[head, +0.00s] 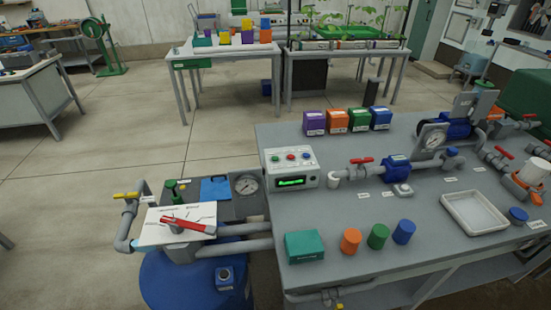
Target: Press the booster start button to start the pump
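A white control box (291,168) stands at the left end of the grey bench. Its sloped top carries a row of small round buttons: a green one (274,158) at left, a red one (290,157) in the middle and a blue one (306,156) at right. The labels by the buttons are too small to read, so I cannot tell which is the booster start button. A lit green display (291,182) shows on the box's front. A blue pump (397,168) sits in the pipe line right of the box. Neither of my grippers is in view.
A selector plate with a red handle (188,225) and a pressure gauge (246,185) stand left of the bench. Several coloured boxes line the bench's back edge. A teal box (304,246) and coloured cylinders stand in front. A white tray (474,213) lies at right.

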